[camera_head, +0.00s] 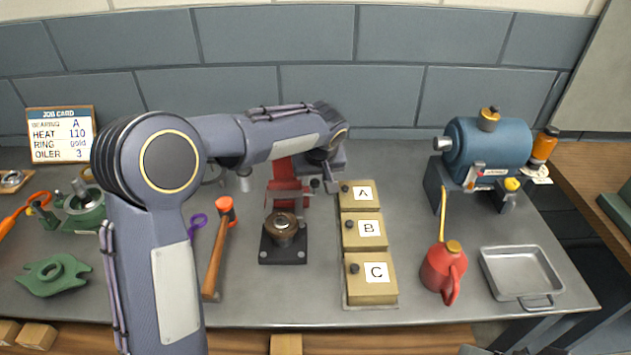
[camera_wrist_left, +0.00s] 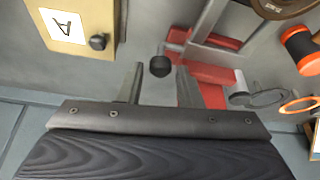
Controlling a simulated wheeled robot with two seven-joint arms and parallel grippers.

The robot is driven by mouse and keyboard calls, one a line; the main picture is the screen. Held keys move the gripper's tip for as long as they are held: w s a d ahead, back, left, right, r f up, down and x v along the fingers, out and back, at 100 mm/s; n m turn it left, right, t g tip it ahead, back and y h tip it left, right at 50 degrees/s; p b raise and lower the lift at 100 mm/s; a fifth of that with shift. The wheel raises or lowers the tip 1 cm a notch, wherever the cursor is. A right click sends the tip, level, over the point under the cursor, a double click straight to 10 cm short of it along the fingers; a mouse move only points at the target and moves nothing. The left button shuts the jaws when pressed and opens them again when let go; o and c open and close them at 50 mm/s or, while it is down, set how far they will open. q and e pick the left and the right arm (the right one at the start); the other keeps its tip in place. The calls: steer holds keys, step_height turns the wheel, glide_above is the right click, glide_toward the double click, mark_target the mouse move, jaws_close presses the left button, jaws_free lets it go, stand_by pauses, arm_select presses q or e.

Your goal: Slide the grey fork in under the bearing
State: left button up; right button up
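A brown bearing-like ring (camera_head: 284,222) sits on a dark square block at mid-table; part of a brown ring (camera_wrist_left: 285,6) shows at the top of the left wrist view. Behind the block stands a red stand (camera_head: 286,190), partly hidden by my left arm; its red parts also show in the left wrist view (camera_wrist_left: 212,72). My left gripper (camera_head: 332,183) is beside box A. In the left wrist view its fingers are apart, with a black ball knob (camera_wrist_left: 160,66) between or beyond them; contact is unclear. Only dark parts of my right arm show at the bottom right.
Boxes A (camera_head: 362,194), B (camera_head: 365,229) and C (camera_head: 372,278) stand right of the block. An orange-headed hammer (camera_head: 217,252) lies left. A red oiler (camera_head: 443,270), metal tray (camera_head: 521,273) and blue motor (camera_head: 490,150) are at right. Green castings (camera_head: 53,274) lie at far left.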

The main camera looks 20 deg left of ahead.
mark_target(315, 181)
arm_select(q)
steer(key=shift+x, duration=1.5)
jaws_close()
steer(key=shift+s, duration=0.1)
